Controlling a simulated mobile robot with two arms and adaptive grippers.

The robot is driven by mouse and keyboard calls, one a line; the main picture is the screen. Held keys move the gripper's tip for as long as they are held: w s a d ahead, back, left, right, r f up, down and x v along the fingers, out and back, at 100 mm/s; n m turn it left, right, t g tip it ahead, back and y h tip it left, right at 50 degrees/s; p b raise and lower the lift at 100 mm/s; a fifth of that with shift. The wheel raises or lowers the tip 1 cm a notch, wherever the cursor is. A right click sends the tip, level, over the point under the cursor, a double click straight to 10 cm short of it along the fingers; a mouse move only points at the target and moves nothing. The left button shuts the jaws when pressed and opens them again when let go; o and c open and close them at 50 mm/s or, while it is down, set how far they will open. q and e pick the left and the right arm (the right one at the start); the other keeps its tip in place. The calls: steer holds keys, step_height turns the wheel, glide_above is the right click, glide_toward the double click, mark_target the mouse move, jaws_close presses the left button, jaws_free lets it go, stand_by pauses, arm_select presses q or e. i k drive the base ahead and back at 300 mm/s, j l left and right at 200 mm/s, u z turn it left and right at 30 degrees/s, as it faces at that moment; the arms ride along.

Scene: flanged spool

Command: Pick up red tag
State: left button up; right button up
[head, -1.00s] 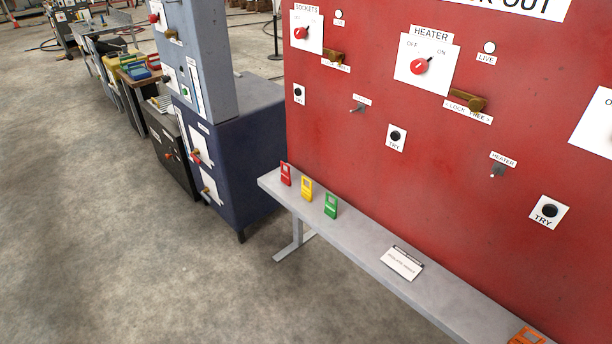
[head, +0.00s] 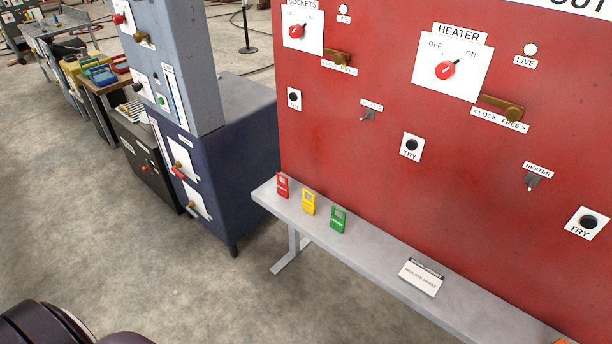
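The red tag (head: 283,186) stands upright near the left end of a narrow grey shelf (head: 375,262) in front of the red panel. A yellow tag (head: 309,202) and a green tag (head: 339,219) stand to its right in a row, apart from it. Neither of my grippers shows in the head view. A dark rounded shape, which seems to be part of my own arm, shows at the bottom left corner.
The red panel (head: 360,130) with switches and labels rises behind the shelf. A white card (head: 421,277) lies on the shelf. A dark blue cabinet (head: 225,160) stands left of the shelf. An orange item (head: 563,341) is cut off at the lower right.

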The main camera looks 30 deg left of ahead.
mark_target(282, 189)
steer(key=i+j+z, duration=0.25)
steer(key=j, duration=1.1)
steer(key=j+z, duration=0.25)
steer(key=j, duration=1.15)
